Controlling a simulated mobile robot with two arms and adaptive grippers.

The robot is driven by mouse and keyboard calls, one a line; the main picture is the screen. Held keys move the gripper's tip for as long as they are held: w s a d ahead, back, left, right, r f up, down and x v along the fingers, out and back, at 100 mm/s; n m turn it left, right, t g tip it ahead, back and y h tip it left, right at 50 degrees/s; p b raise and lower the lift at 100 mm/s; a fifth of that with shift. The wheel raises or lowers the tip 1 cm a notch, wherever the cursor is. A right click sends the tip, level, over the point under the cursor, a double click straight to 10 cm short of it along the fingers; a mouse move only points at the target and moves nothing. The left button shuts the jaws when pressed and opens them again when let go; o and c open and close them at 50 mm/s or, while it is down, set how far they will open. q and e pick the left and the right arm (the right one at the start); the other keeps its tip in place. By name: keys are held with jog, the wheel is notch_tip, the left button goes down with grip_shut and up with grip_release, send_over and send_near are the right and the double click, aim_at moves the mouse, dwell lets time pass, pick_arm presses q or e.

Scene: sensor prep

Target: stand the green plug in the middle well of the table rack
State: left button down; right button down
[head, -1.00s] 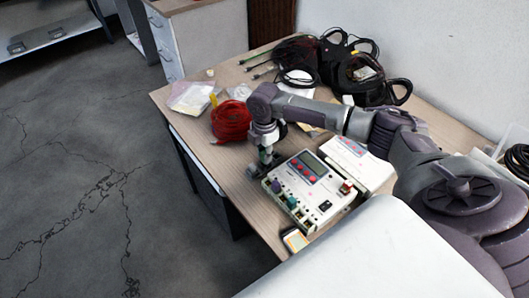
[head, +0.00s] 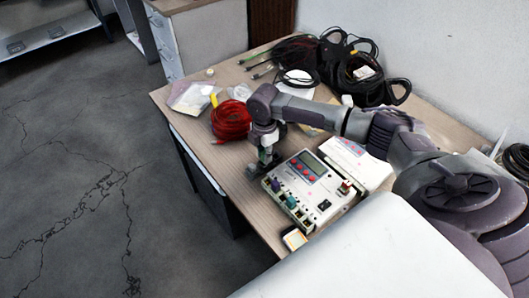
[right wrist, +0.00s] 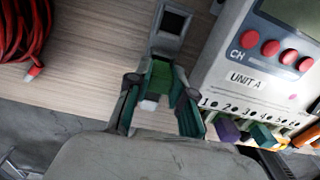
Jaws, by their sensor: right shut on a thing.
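My right gripper (right wrist: 160,112) is shut on a green plug (right wrist: 157,78) with a pale tip, seen between its two fingers in the right wrist view. In the head view the right gripper (head: 263,168) is low over the table, left of the white instrument. A grey block with a dark square well (right wrist: 172,22), which looks like part of the table rack, shows just beyond the plug. Its other wells are hidden by the plug and fingers. I cannot tell whether the plug is inside a well or above it. My left gripper is not in view.
The white instrument (head: 312,178), marked UNIT A, stands close right of the gripper. A purple plug (right wrist: 228,130) and a teal plug (right wrist: 262,136) sit at its front edge. A red cable coil (head: 230,121) lies behind the gripper. Black cables (head: 340,70) fill the back.

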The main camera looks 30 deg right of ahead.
jog(key=shift+f+p, duration=0.65)
dwell(1.9)
jog(key=c, duration=0.8)
grip_release()
jog(key=shift+r, duration=0.1)
notch_tip(320, 180, up, 7)
jog(key=p, duration=0.7)
